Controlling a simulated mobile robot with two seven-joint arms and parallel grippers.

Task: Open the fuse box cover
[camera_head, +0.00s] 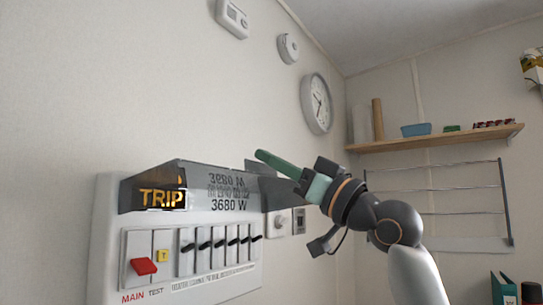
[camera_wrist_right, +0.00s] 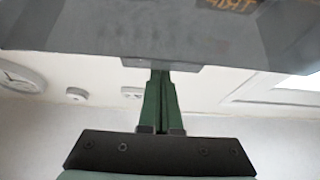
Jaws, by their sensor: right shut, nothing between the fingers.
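The fuse box (camera_head: 105,240) is a white unit on the left wall, with a red main switch, a yellow test button and a row of black breaker levers. Its smoky see-through cover (camera_head: 222,176) stands raised and juts out above the switches, which show uncovered. My right gripper (camera_head: 260,154) has its green fingers shut and empty beside the cover's right end. In the right wrist view the cover (camera_wrist_right: 100,35) spans the top, and the fingertips (camera_wrist_right: 160,72) are at its edge tab; I cannot tell whether they touch. My left gripper is out of view.
A wall switch and socket (camera_head: 299,221) sit behind my right gripper. A clock (camera_head: 316,104) hangs above. A wooden shelf (camera_head: 440,138) with small items and a wire rack (camera_head: 440,190) are on the right wall.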

